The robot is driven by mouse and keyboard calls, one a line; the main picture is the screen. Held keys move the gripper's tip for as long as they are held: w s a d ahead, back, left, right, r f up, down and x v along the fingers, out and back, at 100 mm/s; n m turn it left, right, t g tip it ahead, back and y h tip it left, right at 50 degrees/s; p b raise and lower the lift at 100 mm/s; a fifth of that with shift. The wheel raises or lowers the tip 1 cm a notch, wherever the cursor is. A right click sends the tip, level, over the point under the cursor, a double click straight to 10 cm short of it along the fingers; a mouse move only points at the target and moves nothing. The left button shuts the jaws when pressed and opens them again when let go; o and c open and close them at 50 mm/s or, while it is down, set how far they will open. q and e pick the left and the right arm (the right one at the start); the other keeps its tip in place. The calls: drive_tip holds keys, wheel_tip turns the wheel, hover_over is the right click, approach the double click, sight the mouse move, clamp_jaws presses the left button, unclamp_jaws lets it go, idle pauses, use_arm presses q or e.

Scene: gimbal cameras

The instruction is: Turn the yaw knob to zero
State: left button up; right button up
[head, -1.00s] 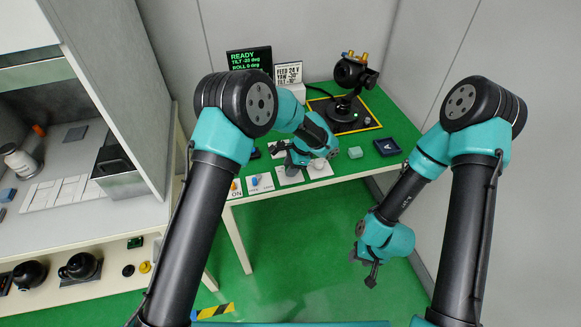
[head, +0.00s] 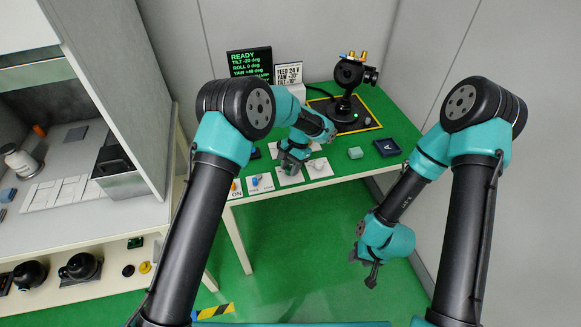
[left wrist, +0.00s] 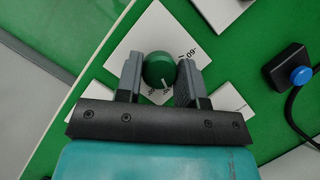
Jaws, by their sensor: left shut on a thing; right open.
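My left gripper (head: 288,168) is over a row of white knob plates at the table's front. In the left wrist view its fingers stand on both sides of a round green knob (left wrist: 159,70) with a white pointer line, shut on it. The knob sits on a white plate (left wrist: 136,42) with a partly hidden scale. I cannot read which axis it is. The dark screen (head: 249,65) reads READY, tilt about -20 deg, roll 0 deg and yaw about +40 deg, in small text. The gimbal camera (head: 350,74) stands at the back. My right gripper (head: 372,275) is open and empty, low beyond the table's front.
A white sign (head: 288,75) stands by the screen.

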use_arm(q)
drive_tip(key=n+g+h, duration=0.1)
drive_tip(key=n, duration=0.3)
drive_tip(key=shift+a, duration=0.1)
drive_tip(key=shift+n+h, duration=0.3)
drive_tip(key=o, duration=0.9)
drive_tip(key=shift+w+r, duration=0.1)
drive_tip(key=v, duration=1.7)
drive_tip(key=shift+r, duration=0.2)
